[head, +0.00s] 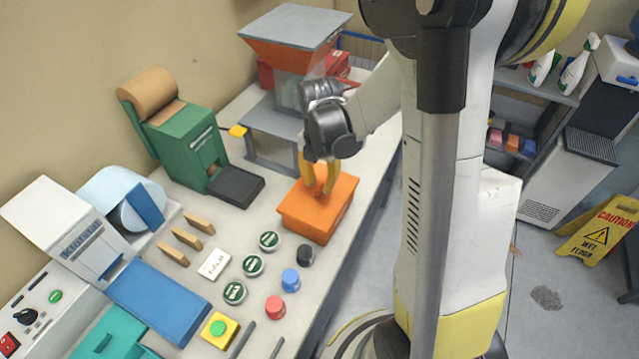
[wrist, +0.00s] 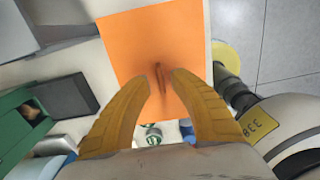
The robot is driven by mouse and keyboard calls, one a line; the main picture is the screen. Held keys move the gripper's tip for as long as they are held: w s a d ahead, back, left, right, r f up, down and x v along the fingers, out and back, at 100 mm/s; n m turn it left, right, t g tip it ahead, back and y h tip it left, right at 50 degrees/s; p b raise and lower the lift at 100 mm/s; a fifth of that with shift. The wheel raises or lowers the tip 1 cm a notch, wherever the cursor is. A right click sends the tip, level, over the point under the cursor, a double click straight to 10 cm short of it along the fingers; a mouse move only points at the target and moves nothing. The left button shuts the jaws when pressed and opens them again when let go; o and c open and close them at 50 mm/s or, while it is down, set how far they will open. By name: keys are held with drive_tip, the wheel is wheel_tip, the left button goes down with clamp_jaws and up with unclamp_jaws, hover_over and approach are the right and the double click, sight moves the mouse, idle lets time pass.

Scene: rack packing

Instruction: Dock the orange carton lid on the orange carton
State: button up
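The orange carton (head: 306,224) stands on the bench near its right edge, in the head view. The flat orange carton lid (head: 341,190) appears to lie on top of it; I cannot tell whether it is fully seated. In the wrist view the lid (wrist: 125,45) fills the middle, with a small raised grip (wrist: 161,82) at its centre. My gripper (head: 319,188) points down over the lid. Its yellow fingers are apart in the wrist view (wrist: 162,76), one on each side of the grip, with gaps visible. The carton's walls are hidden in the wrist view.
A grey stand with an orange hopper (head: 290,45) is behind the carton. A green machine (head: 185,145) with a dark tray (head: 236,186) is to the left. Round green-topped tins (head: 269,240) and a black cap (head: 304,255) stand in front. The floor is beyond the right edge.

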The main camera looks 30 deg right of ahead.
sight(319, 187)
wheel_tip(319, 187, up, 11)
drive_tip(key=p, duration=0.2)
drive_tip(key=s+a+r+m+t, duration=0.3)
drive_tip(key=s+a+r+m, duration=0.1)
drive_tip(key=m, duration=0.8)
drive_tip(key=s+a+r+m+t, duration=0.4)
drive_tip(key=s+m, duration=0.3)
drive_tip(key=m, duration=0.5)
drive_tip(key=shift+a+r, duration=0.35)
drive_tip(key=shift+a, duration=0.45)
wheel_tip(319, 187, down, 12)
drive_tip(key=b, duration=1.1)
drive_tip(key=shift+r, duration=0.2)
